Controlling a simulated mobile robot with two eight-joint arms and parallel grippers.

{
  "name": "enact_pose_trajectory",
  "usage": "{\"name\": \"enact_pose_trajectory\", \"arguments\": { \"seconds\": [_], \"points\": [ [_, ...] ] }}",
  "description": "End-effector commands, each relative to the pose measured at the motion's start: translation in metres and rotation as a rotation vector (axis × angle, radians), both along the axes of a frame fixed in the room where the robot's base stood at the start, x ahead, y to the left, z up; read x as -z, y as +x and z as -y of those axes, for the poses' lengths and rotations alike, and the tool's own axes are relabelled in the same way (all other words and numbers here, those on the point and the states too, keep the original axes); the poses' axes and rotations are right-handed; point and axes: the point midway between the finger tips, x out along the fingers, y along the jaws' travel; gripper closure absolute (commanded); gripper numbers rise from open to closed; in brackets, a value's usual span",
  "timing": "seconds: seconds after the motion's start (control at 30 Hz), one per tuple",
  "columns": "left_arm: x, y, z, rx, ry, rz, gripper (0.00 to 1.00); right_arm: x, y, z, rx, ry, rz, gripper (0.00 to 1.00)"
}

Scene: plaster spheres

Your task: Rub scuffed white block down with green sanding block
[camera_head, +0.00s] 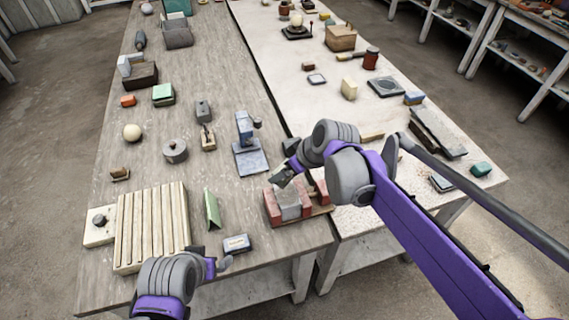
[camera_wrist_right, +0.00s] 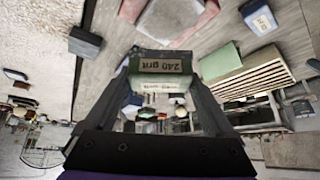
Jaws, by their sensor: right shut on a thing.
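A greyish-white block (camera_head: 290,204) sits between the red jaws of a holder (camera_head: 271,208) near the front edge of the left table. It also shows at the top of the right wrist view (camera_wrist_right: 172,18). My right gripper (camera_head: 285,174) is shut on the green sanding block (camera_wrist_right: 160,80), which bears a "240 grit" label. The sanding block is just above or at the white block; I cannot tell whether they touch. Scuffs cannot be made out at this size. My left gripper (camera_head: 214,262) is low at the front, open and empty, apart from the holder.
A slatted wooden rack (camera_head: 152,228), a green wedge-shaped piece (camera_head: 212,210) and a small labelled box (camera_head: 237,243) lie left of the holder. A blue-grey stand (camera_head: 250,158) is behind it. A small gap separates the two tables.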

Motion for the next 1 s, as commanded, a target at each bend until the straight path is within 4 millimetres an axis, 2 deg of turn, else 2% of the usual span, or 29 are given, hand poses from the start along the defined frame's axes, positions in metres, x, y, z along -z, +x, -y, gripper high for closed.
{"name": "enact_pose_trajectory", "arguments": {
  "seconds": [0.03, 0.2, 0.63, 1.0],
  "points": [
    [0.007, -0.003, 0.0, 0.0, 0.0, -0.005, 0.0, 0.009, -0.001, 0.0, 0.0, 0.0, -0.002, 0.84],
    [0.021, -0.007, 0.0, 0.0, 0.0, -0.014, 0.0, 0.026, -0.001, 0.0, 0.001, 0.001, -0.002, 0.84],
    [0.043, -0.014, 0.0, 0.0, 0.0, -0.027, 0.0, 0.055, 0.0, 0.001, 0.0, 0.01, -0.011, 0.84],
    [0.041, -0.013, 0.0, 0.0, 0.0, -0.026, 0.0, 0.054, 0.0, 0.002, 0.0, 0.012, -0.012, 0.84]
  ]
}}
